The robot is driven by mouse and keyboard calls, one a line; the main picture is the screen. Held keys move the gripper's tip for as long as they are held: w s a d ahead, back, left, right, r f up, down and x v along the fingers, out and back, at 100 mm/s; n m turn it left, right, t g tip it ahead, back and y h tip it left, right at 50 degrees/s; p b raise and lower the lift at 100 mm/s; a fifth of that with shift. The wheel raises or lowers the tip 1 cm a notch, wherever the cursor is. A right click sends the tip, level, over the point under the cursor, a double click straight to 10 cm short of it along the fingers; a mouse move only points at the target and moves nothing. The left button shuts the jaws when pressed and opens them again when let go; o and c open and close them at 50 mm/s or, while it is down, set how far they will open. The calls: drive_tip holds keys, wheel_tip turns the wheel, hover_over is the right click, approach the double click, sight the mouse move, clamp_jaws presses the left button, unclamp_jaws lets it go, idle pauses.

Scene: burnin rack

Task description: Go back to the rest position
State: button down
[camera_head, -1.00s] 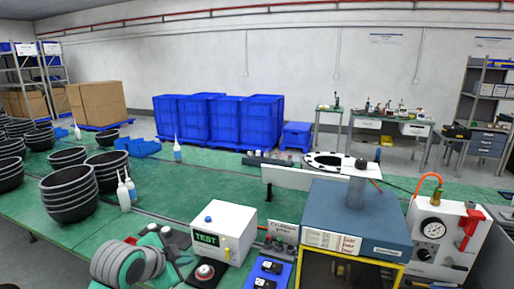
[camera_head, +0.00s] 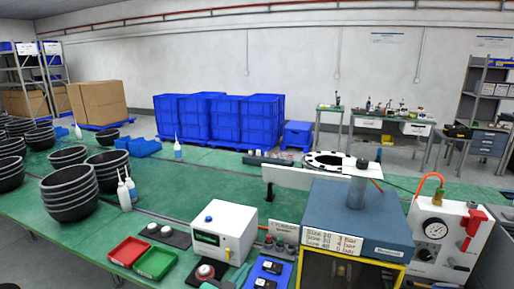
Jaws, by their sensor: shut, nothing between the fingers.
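My gripper is not in view. A small grey and teal shape at the bottom edge, below the white test box (camera_head: 224,232), may be part of my arm, but I cannot tell. The test box stands on the green bench (camera_head: 190,195) with a lit screen showing small text, too small to read. No rest position is marked in view.
Red tray (camera_head: 128,251) and green tray (camera_head: 155,263) lie at the front, beside a dark pad with round grey parts. Stacks of black bowls (camera_head: 70,192) and white bottles (camera_head: 124,195) stand left. A blue-topped machine (camera_head: 350,212) and gauge panel (camera_head: 437,235) stand right.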

drive_tip(key=s+d+f+n+t+y, duration=0.1)
drive_tip(key=s+d+f+n+y, duration=0.25)
drive_tip(key=s+f, duration=0.6)
drive_tip(key=s+d+f+n+t+y, duration=0.15)
drive_tip(key=s+d+f+n, duration=0.45)
drive_tip(key=s, duration=0.6)
drive_tip(key=s+a+m, duration=0.2)
drive_tip(key=s, duration=1)
drive_tip(key=s+a+m+g, duration=0.1)
drive_tip(key=s+a, duration=0.2)
drive_tip(key=s, duration=0.9)
drive_tip(key=shift+s+a+r+m, duration=0.25)
drive_tip(key=shift+s+a+m, duration=0.05)
drive_tip(key=shift+s+m, duration=0.05)
